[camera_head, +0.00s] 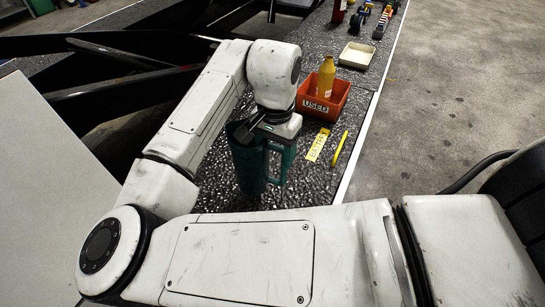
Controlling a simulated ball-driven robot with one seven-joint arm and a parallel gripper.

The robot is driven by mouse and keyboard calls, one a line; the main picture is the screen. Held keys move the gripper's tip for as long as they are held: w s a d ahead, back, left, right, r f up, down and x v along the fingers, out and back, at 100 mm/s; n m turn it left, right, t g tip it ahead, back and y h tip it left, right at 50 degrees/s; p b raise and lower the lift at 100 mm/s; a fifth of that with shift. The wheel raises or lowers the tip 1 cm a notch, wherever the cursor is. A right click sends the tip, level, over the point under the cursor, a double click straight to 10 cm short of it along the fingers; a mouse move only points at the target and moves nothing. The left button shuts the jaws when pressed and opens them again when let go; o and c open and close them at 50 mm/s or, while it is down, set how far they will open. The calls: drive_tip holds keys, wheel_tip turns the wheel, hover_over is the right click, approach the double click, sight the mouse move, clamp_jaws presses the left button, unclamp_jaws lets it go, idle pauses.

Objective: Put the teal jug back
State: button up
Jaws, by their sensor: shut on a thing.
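The teal jug (247,165) is upright, over or on the dark speckled surface (320,183) in the middle of the view. Its handle faces right. My gripper (250,130) is at the jug's top rim and shut on it from above. My arm's wrist hides part of the rim, and I cannot tell if the base touches the surface. A yellow label (317,145) with dark lettering lies on the surface just right of the jug.
An orange bin (313,106) marked USED holds a yellow bottle (326,77) behind the jug. A yellow marker-like stick (340,149) lies near the pale right edge. A cream tray (356,55), a red item (338,11) and small parts stand farther back. Black beams (110,48) are at left.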

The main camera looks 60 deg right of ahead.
drive_tip(key=shift+w+d+f, duration=0.25)
drive_tip(key=shift+f, duration=0.15)
drive_tip(key=f, duration=0.3)
drive_tip(key=shift+w+d, duration=0.15)
drive_tip(key=shift+w, duration=0.15)
drive_tip(key=shift+f, duration=0.5)
drive_tip(key=o, duration=1.6)
wheel_tip(320, 180, up, 12)
drive_tip(key=shift+r, duration=0.15)
